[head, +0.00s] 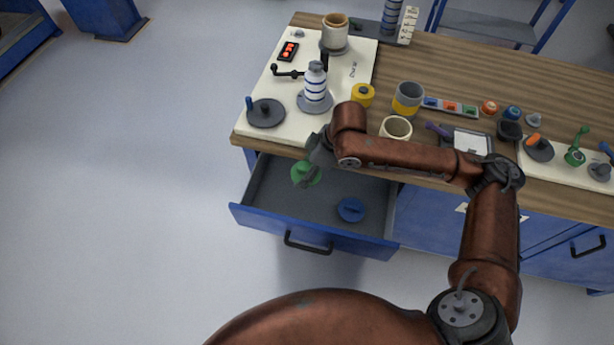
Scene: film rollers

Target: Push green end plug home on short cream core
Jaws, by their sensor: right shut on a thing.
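My right gripper (303,171) reaches down from the table's front edge over the open drawer. It is shut on the green end plug (312,177), which is partly hidden by the fingers. A short cream core (396,125) stands upright near the table's front edge, its open end up and its lower part hidden by my right arm. The plug is apart from this core, to its left and lower in the picture. Another cream core (335,34) stands on the white board at the back. My left gripper is not in view.
The open blue drawer (262,216) holds a blue plug (350,209). The white board (270,82) carries a crank, a striped roller (315,84) and a dark disc (266,113). A yellow-grey core (408,97) and a yellow plug (362,95) stand near the cream core.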

